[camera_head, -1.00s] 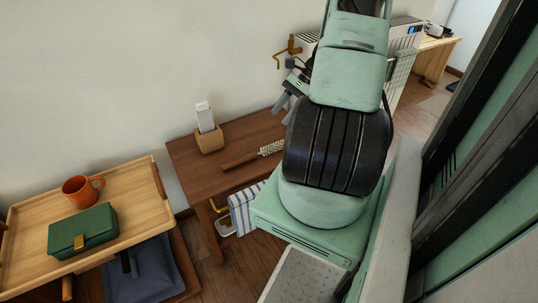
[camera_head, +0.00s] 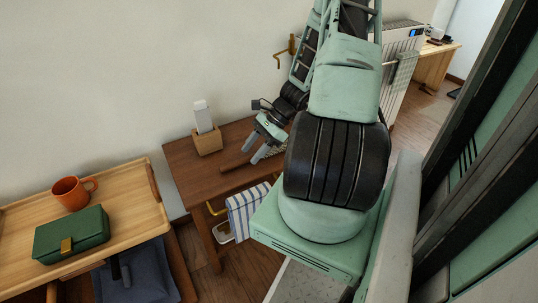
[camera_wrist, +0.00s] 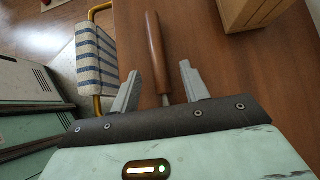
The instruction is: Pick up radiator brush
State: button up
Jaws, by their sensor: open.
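The radiator brush lies on the dark wooden table (camera_head: 190,178). Its brown handle (camera_head: 236,168) points left in the head view, and its pale bristles (camera_head: 276,151) are partly hidden by my arm. In the wrist view, the brown handle (camera_wrist: 156,45) runs away from me between the fingers, with a thin metal shank near me; the bristles are hidden under my gripper. My gripper (camera_head: 255,150) is open and empty above the brush, and its spread fingers show in the wrist view (camera_wrist: 159,72), one on each side of the handle line.
A wooden block holder (camera_head: 207,143) with a white item stands behind the handle. A striped cloth (camera_head: 247,204) hangs on a brass rail at the table's front. A tray (camera_head: 130,185) with an orange mug (camera_head: 72,193) and green box (camera_head: 72,236) is at left. A white radiator (camera_head: 401,65) stands behind.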

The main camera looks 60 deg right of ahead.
jog(key=shift+x, duration=1.05)
grip_shut()
